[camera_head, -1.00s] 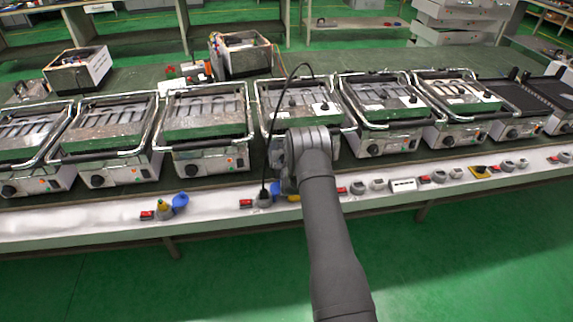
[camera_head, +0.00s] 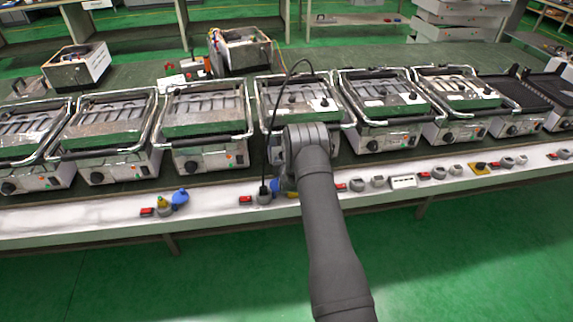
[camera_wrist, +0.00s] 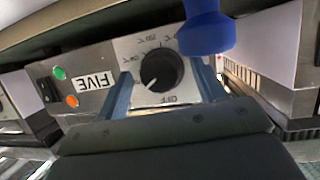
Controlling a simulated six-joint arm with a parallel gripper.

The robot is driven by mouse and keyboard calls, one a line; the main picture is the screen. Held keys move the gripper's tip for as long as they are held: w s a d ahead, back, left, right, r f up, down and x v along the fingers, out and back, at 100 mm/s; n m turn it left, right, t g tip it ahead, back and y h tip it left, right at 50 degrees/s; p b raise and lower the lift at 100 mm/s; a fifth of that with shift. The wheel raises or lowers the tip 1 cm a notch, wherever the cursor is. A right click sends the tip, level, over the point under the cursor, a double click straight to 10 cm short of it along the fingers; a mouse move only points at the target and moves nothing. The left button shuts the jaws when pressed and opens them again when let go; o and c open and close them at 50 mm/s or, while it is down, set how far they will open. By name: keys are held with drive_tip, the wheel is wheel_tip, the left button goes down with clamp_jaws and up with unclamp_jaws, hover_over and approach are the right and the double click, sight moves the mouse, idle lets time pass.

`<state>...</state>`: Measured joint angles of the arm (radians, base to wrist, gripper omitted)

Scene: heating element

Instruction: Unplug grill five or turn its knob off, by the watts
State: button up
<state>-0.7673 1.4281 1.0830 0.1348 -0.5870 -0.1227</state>
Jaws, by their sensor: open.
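Grill five (camera_head: 262,100) stands mid-row in the head view, its front partly hidden by my arm. In the wrist view its steel front, seen upside down, has a FIVE label (camera_wrist: 92,82), a green and an orange lamp, and a black knob (camera_wrist: 162,69) with a white pointer mark. The mark points to the lower left, apart from the OFF print at lower right. My gripper (camera_wrist: 163,88) is open, a finger on either side of the knob; contact is unclear. A black cable arcs over grill five to a plug in a grey socket (camera_head: 264,197).
Other grills stand on both sides, such as one to the left (camera_head: 207,155). A white box (camera_head: 403,182), its display unreadable, sits on the front ledge among red switches and sockets. A blue socket cap (camera_wrist: 206,34) hangs close to the knob in the wrist view.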

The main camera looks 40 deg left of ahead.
drive_tip(key=v, duration=1.7)
drive_tip(key=shift+d+r, duration=0.1)
drive_tip(key=w+d+m+g+y, duration=0.1)
drive_tip(key=w+d+g+y, duration=0.2)
drive_tip(key=w+d, duration=0.1)
drive_tip(key=x, duration=1.7)
drive_tip(key=shift+a+f, duration=0.25)
drive_tip(key=shift+f, duration=0.1)
drive_tip(key=c, duration=1)
